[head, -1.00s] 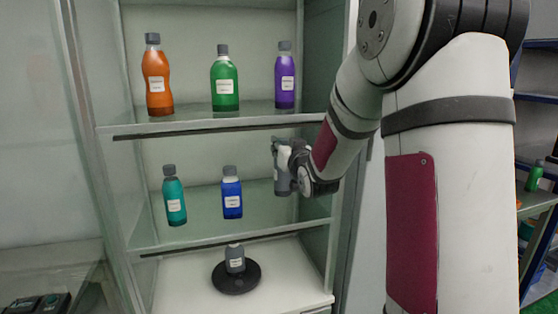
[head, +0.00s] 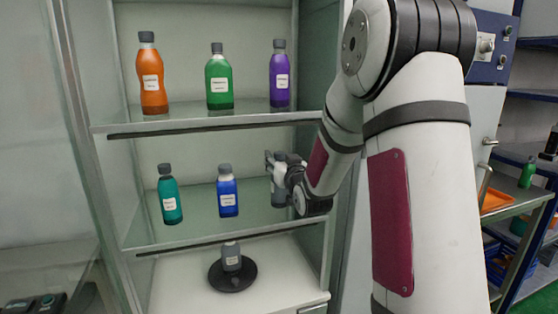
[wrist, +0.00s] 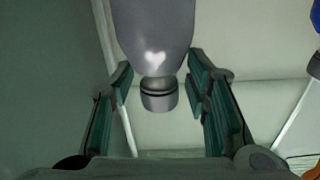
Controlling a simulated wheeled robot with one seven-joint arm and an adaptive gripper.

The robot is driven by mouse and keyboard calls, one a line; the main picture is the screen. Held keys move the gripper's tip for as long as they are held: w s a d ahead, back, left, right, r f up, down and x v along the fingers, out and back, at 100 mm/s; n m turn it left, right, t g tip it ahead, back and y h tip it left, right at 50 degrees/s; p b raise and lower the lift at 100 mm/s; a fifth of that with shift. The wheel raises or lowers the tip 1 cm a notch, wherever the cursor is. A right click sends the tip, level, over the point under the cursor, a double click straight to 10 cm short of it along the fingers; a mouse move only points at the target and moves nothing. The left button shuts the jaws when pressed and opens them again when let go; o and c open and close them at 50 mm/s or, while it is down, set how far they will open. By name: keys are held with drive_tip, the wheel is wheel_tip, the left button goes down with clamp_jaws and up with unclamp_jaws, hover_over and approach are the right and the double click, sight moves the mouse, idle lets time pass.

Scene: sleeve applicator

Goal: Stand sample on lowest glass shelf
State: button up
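A grey bottle (head: 279,190), which I take to be the sample, appears to stand upright on the lower glass shelf (head: 200,232), to the right of the blue bottle (head: 228,193). My gripper (head: 276,160) is at its upper part, partly covering it. In the wrist view the grey bottle (wrist: 155,35), with a white heart mark and dark cap, lies between my spread green-padded fingers (wrist: 159,85). Gaps show on both sides, so my gripper looks open. The bottle's base is out of the wrist view, and its contact with the shelf is hard to make out.
A teal bottle (head: 169,195) stands left on the same shelf. Orange (head: 152,80), green (head: 218,82) and purple (head: 280,80) bottles stand on the shelf above. The cabinet's right wall is close to my gripper.

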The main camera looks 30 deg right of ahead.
drive_tip(key=shift+r, duration=0.15)
drive_tip(key=shift+s, duration=0.3)
drive_tip(key=s+a+n+g+y, duration=0.1)
drive_tip(key=s+a+g, duration=0.3)
drive_tip(key=s+a, duration=0.4)
drive_tip(key=s+a+f+n+g+y, duration=0.1)
drive_tip(key=s+a+g, duration=0.3)
drive_tip(key=s, duration=1.3)
drive_tip(key=s+a+f+n+g+y, duration=0.1)
drive_tip(key=s+a+n+g+y, duration=0.1)
drive_tip(key=s+a, duration=1)
drive_tip(key=g+y, duration=0.1)
drive_tip(key=g, duration=0.1)
drive_tip(key=shift+s+f+g, duration=0.2)
drive_tip(key=shift+s+g, duration=0.05)
drive_tip(key=shift+g, duration=0.15)
